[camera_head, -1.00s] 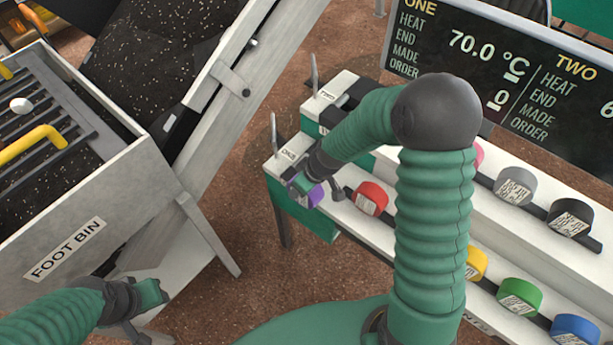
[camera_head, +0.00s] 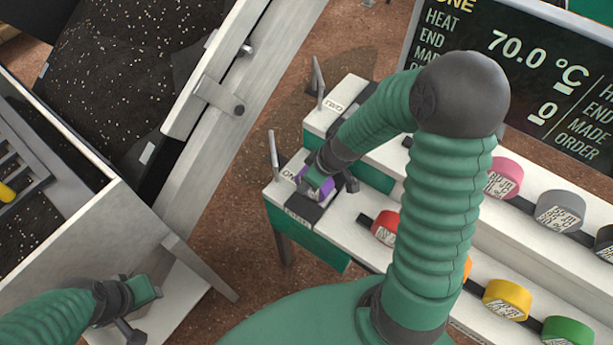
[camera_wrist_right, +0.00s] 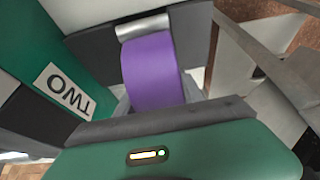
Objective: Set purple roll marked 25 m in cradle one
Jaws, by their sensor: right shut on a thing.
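The purple roll (camera_wrist_right: 152,78) is between the jaws of my right gripper (camera_head: 318,182), which is shut on it. In the head view the purple roll (camera_head: 325,189) shows only partly, behind the gripper, at the cradle labelled ONE (camera_head: 290,175) at the bench's left end. I cannot tell if it rests on the cradle. Its 25 m marking is not visible. My left gripper (camera_head: 135,310) is low at the left, away from the bench; its finger opening is unclear.
The cradle labelled TWO (camera_head: 333,106) is just behind. Red (camera_head: 385,228), yellow (camera_head: 506,299), green (camera_head: 568,331), pink (camera_head: 505,178) and grey (camera_head: 560,209) rolls sit on the bench steps. A display (camera_head: 530,70) stands behind. A metal bin (camera_head: 120,215) is at the left.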

